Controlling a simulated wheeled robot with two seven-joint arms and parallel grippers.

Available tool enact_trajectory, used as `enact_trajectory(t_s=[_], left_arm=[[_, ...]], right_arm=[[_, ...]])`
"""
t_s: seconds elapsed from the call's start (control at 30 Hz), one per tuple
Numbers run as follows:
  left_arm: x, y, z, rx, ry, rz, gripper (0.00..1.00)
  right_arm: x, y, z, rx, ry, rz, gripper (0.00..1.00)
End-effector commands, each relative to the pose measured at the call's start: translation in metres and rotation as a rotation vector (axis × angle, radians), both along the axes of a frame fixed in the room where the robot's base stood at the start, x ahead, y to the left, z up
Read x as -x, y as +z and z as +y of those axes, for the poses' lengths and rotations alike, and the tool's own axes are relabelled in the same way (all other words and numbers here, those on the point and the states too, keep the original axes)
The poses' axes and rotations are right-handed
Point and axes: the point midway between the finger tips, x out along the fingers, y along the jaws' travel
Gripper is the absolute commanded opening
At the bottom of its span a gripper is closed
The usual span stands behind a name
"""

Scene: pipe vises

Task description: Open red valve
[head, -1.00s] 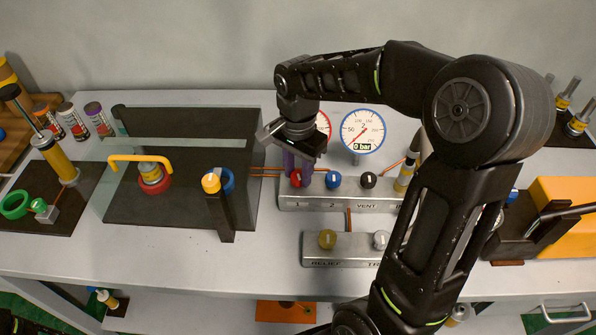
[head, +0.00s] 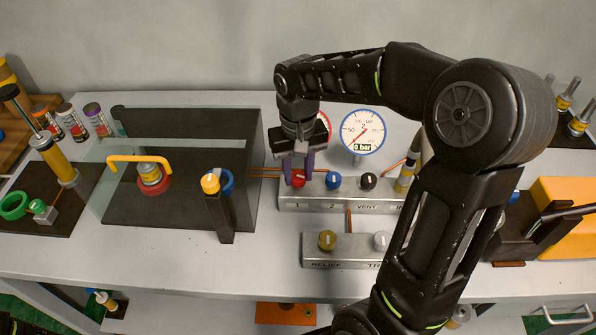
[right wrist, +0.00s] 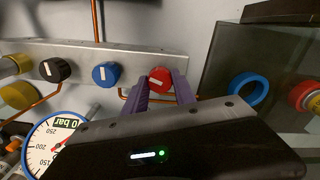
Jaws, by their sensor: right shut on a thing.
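The red valve knob (head: 298,178) sits at the left end of the silver manifold (head: 345,203). My right gripper (head: 298,180) comes down from above with its purple fingers on either side of the red knob, shut on it. The right wrist view shows the red knob (right wrist: 160,79) between the two purple fingers (right wrist: 160,92), its white mark partly visible. The gauge (head: 362,132) with the blue rim reads 0 bar. The red-rimmed gauge (head: 324,124) is mostly hidden behind the gripper. My left gripper is not in view.
A blue knob (head: 333,180) and a black knob (head: 368,180) stand to the right on the same manifold. A lower block (head: 341,252) carries an olive knob and a grey knob. A clear-shielded dark panel (head: 180,200) stands on the left.

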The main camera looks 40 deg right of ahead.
Motion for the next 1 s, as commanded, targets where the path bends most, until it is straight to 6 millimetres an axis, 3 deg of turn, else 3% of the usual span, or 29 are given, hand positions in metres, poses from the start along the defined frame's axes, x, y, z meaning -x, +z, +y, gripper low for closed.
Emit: enact_trajectory(t_s=[0.4, 0.9, 0.93, 1.0], left_arm=[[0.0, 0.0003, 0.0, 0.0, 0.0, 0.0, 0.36], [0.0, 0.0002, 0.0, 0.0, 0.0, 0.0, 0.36], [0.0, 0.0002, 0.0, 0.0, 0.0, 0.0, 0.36], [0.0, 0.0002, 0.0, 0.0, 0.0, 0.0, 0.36]], right_arm=[[-0.0003, 0.0006, -0.0001, 0.0, 0.214, -0.001, 0.0], [-0.0004, 0.0006, -0.0003, 0.001, 0.236, -0.002, 0.0], [-0.0004, 0.0006, -0.0003, 0.001, 0.236, -0.002, 0.34], [-0.0003, 0.0006, -0.0002, 0.001, 0.236, -0.002, 0.4]])
